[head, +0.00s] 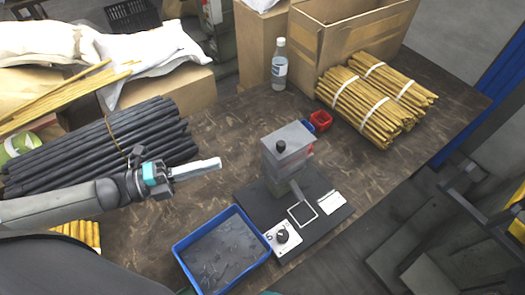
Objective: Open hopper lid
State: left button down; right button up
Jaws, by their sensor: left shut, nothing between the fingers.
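The rivet press (285,172) stands on a black base plate on the table. Its grey box-shaped hopper has a flat lid (290,136) on top with a black knob (281,146). The lid looks closed. My left gripper (217,163) is shut and empty, its light fingers pointing right toward the press. It is to the left of the hopper, apart from it, with a gap of table showing between them. My right gripper is not in view.
A blue tray (178,248) with small rivets sits in front of the press, beside a white control plate with a black knob (282,236). Small red (320,121) and blue bins, a bottle (279,68) and bundled sticks (365,105) stand behind. Dark rods (95,150) lie at left.

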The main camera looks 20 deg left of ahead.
aim_at(277, 147)
pick_arm(q)
jog(key=x, duration=1.2)
jog(key=shift+w+d, duration=0.1)
jog(key=shift+d, duration=0.1)
